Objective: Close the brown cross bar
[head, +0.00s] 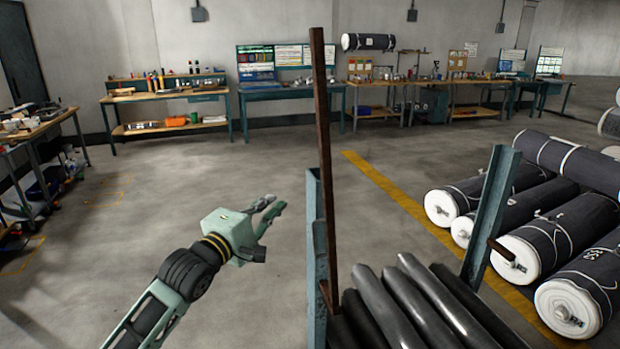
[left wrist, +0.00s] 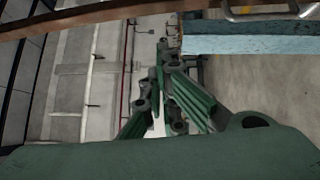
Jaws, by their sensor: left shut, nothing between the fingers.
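The brown cross bar (head: 321,130) stands upright, rising well above the left teal post (head: 316,250) of a rack. Its lower end is beside that post. The right teal post (head: 492,210) leans outward, with a short brown stub (head: 500,250) sticking out from it. My left gripper (head: 275,205) is shut and empty, left of the bar and apart from it. In the left wrist view my gripper's fingers (left wrist: 163,70) are together. A brown bar (left wrist: 90,16) crosses the top there, with a teal post (left wrist: 240,37) at right. My right gripper is not in view.
Dark rolls (head: 420,300) lie in the rack between the posts. Large grey rolls with white ends (head: 550,240) are stacked at right. Workbenches (head: 165,100) line the back wall, and a cart (head: 40,150) stands at far left. The floor around my left arm is clear.

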